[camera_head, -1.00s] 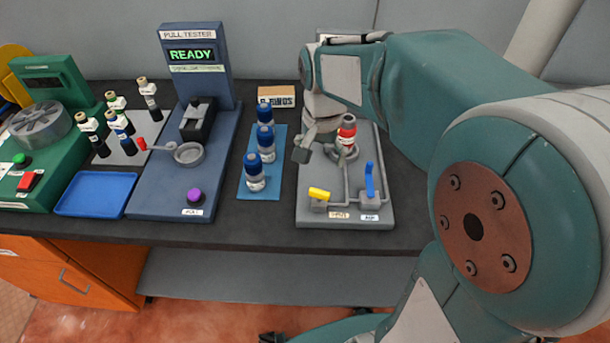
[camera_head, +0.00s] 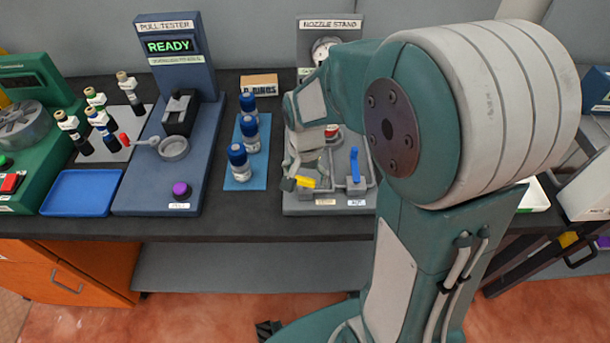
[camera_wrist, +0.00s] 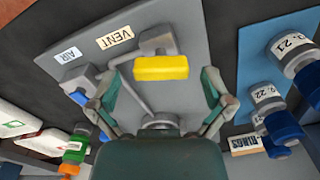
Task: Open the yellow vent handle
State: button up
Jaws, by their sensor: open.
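The yellow vent handle (camera_head: 305,182) is at the front left of the grey nozzle stand (camera_head: 300,207). In the wrist view the vent handle (camera_wrist: 161,68) lies between the two fingers, near the VENT label. My gripper (camera_wrist: 165,95) is open, with a finger on each side of the handle and visible gaps to it. In the head view my gripper (camera_head: 288,180) is right beside the handle, partly hidden by my wrist. The blue air handle (camera_head: 355,163) stands upright to the right, and the air valve also shows in the wrist view (camera_wrist: 78,80).
Several blue-capped bottles (camera_head: 239,160) stand on a blue mat just left of the stand. The pull tester (camera_head: 150,185) is further left, and a blue tray (camera_head: 82,193) beyond it. The bare table edge runs in front of the stand.

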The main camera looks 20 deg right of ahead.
jog(key=shift+a, duration=0.1)
jog(key=c, duration=1.1)
jog(key=shift+s+n, duration=0.1)
jog(key=shift+n, duration=1.8)
jog(key=o, duration=1.1)
